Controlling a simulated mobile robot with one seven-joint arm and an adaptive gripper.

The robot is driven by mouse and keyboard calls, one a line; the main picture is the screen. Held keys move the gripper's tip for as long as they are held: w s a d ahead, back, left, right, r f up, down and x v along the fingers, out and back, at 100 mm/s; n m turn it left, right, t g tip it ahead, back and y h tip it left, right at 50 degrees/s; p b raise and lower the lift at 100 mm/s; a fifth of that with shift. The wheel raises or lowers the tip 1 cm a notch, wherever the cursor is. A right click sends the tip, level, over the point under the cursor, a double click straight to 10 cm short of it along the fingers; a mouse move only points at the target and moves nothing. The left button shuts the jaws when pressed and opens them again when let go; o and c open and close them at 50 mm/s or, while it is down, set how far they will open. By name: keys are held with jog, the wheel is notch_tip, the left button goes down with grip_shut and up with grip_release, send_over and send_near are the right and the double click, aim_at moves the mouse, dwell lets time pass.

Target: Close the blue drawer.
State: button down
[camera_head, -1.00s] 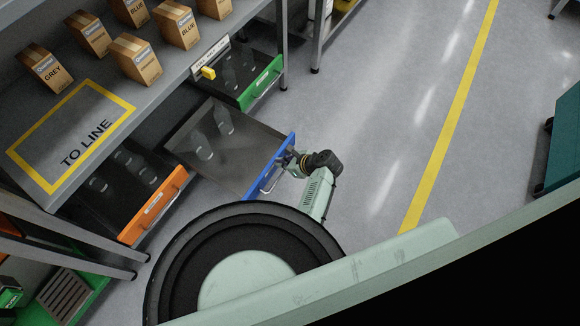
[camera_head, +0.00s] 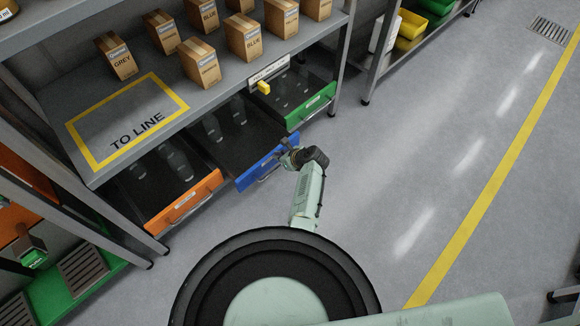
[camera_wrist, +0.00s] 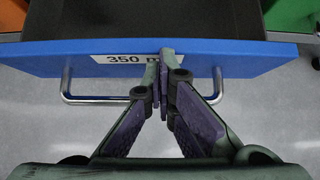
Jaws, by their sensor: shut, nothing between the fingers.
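The blue drawer (camera_head: 266,163) is under the shelf in the head view, between the orange and green drawers. It stands a little open, about level with its neighbours, with bottles inside. In the wrist view its blue front (camera_wrist: 260,62) bears a "350 m" label and a metal bar handle (camera_wrist: 100,98). My gripper (camera_head: 288,157) is at the right part of the blue front. In the wrist view my gripper (camera_wrist: 164,58) is shut and empty, its fingertips at the front, over the label's right end and above the handle bar. Whether they touch cannot be told for certain.
The orange drawer (camera_head: 186,204) at left and green drawer (camera_head: 311,107) at right are partly open too. Several boxes stand on the shelf above. Shelf legs (camera_head: 342,70) flank the drawers. The floor (camera_head: 430,150) to the right is clear.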

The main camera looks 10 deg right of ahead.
jog(key=w+a, duration=0.1)
jog(key=w, duration=0.1)
jog(key=w+a+b, duration=0.1)
jog(key=w+a, duration=0.1)
jog(key=w+a+b, duration=0.1)
jog(key=w+a, duration=0.1)
jog(key=shift+w+a, duration=0.2)
jog(key=shift+w, duration=0.2)
